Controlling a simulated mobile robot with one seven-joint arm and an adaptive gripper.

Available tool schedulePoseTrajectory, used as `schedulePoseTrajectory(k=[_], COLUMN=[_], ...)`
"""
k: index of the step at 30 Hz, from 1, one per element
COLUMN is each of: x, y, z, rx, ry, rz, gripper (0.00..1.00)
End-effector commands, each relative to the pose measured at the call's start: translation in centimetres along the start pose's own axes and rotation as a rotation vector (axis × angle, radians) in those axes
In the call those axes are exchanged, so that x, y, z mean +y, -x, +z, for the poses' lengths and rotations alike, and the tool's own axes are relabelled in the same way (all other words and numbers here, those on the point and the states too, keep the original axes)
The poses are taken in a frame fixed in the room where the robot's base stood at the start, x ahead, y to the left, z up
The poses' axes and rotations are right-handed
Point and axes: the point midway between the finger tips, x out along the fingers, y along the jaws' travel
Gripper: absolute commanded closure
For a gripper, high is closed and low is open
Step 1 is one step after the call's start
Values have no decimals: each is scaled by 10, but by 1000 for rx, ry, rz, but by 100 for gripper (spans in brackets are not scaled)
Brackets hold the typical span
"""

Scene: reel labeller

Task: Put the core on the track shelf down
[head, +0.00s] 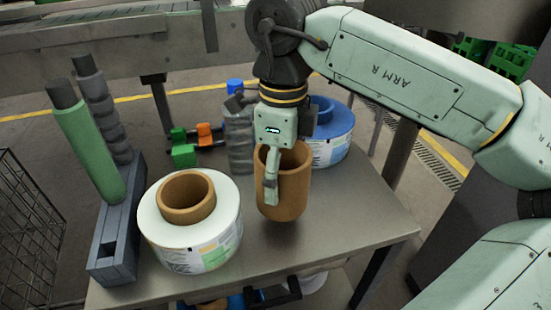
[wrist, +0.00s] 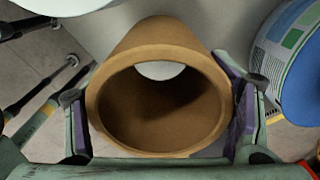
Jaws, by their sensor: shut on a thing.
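The brown cardboard core (head: 290,198) is a hollow tube, held upright above the grey metal table (head: 300,262). My gripper (head: 271,188) is shut on it, and one finger shows down its near side in the head view. In the wrist view the core (wrist: 158,148) sits between the two purple-padded fingers, its open end facing the camera. Through the core I see pale grey surface. I cannot tell whether its lower end touches the table. Which surface is the track shelf is not clear from these views.
A white reel (head: 160,232) with a brown core stands left of the held core. A blue reel (head: 334,130) stands behind right. A grey rack (head: 117,238) with a green roll (head: 90,150) is at the left. Table space at the front right is clear.

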Motion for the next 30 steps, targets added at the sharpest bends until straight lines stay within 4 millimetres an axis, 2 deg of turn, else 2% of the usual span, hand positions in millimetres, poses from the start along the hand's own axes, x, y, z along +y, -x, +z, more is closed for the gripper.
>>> schedulePoseTrajectory(k=[3, 6, 14, 21, 30], x=[-24, -37, -55, -55, -56], y=[0, -2, -4, -38, -43], z=[11, 16, 23, 23, 23], rx=[0, 0, 0, -1, 0], ry=[0, -1, 0, 1, 0], rz=[2, 1, 1, 1, -1], gripper=[59, 59, 59, 59, 59])
